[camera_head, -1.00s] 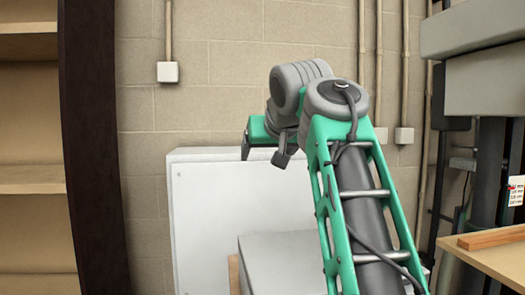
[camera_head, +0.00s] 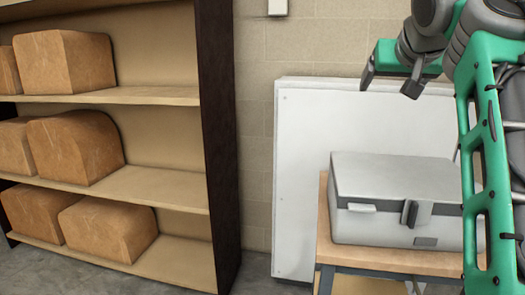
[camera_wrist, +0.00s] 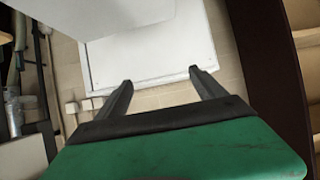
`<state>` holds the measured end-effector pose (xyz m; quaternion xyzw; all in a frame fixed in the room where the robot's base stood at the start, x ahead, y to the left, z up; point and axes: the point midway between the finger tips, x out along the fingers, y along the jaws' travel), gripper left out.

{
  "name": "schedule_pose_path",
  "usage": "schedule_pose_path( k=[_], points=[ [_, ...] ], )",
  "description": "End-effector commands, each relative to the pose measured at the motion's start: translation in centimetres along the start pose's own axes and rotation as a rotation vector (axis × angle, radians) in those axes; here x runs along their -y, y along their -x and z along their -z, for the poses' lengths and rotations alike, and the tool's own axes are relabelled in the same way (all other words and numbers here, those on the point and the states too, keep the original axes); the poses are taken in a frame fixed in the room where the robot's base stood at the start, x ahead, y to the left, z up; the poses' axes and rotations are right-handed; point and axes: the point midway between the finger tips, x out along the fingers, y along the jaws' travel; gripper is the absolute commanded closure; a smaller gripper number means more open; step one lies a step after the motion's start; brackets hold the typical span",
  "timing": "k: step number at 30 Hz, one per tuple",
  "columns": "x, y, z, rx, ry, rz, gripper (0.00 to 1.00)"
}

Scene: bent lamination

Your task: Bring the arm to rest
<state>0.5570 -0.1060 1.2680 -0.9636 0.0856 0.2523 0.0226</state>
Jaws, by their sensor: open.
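My gripper (camera_head: 388,88) is at the upper right of the head view, raised in front of the white panel and above the grey case. It also shows in the wrist view (camera_wrist: 160,85), where its two dark fingers stand apart with nothing between them. My green and grey arm runs down the right edge of the head view and hides part of the case.
A grey case (camera_head: 385,185) with latches sits on a wooden-topped table (camera_head: 400,259). A white panel (camera_head: 305,170) leans at the block wall. At left, a dark-sided shelf (camera_head: 150,96) holds several brown blocks (camera_head: 65,62). Grey floor shows between them.

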Motion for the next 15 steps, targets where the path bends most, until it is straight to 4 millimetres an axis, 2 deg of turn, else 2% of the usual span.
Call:
schedule_pose_path(
  k=[8,15],
  points=[
    [1.4,-0.7,-1.3,0.067,0.0,0.029,0.2],
    [3.1,-1.4,-4.1,0.165,0.001,0.061,0.2]
  ],
)
